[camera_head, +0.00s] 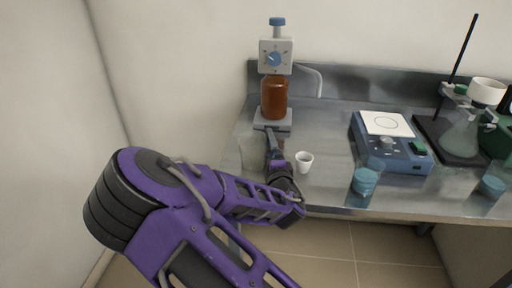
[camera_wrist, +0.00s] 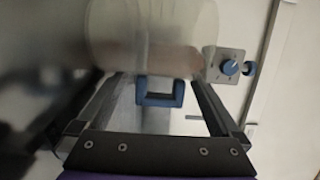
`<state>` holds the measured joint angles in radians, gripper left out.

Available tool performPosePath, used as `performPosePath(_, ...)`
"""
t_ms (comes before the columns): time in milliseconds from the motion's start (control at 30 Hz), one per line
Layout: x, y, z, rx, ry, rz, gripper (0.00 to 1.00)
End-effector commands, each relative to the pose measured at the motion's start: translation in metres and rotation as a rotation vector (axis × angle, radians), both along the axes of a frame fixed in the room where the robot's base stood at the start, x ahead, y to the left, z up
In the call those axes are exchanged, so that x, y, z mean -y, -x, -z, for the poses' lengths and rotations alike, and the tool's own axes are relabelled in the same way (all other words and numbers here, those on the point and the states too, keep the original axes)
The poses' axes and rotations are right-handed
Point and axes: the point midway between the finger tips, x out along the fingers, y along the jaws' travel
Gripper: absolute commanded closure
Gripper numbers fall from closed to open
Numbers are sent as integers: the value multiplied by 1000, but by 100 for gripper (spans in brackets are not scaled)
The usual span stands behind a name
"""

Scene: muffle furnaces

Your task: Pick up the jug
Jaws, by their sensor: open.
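The jug is a clear, translucent vessel near the left end of the metal bench; it shows faintly in the head view (camera_head: 247,150), just left of my gripper (camera_head: 271,138). In the wrist view the jug (camera_wrist: 150,32) is large and close, beyond my fingers. A blue U-shaped piece (camera_wrist: 160,99), which looks like its handle, shows between the fingers of my gripper (camera_wrist: 155,82). My gripper is open and nothing is clamped in it. I cannot tell whether a finger touches the jug.
A dispenser with an amber bottle (camera_head: 274,98) stands just behind my gripper. A small white cup (camera_head: 304,161) is close on the right. A blue hotplate (camera_head: 392,143), a beaker of blue liquid (camera_head: 365,181) and a flask on a stand (camera_head: 463,138) are farther right.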

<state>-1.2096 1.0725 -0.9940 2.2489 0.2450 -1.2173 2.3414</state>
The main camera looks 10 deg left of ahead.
Motion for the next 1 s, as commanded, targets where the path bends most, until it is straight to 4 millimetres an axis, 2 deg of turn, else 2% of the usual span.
performPosePath(367, 1, 1, 0, 1, -1, -1, 0)
performPosePath(800, 1, 2, 3, -7, 3, -2, 79)
performPosePath(1000, 1, 3, 4, -10, 4, -2, 79)
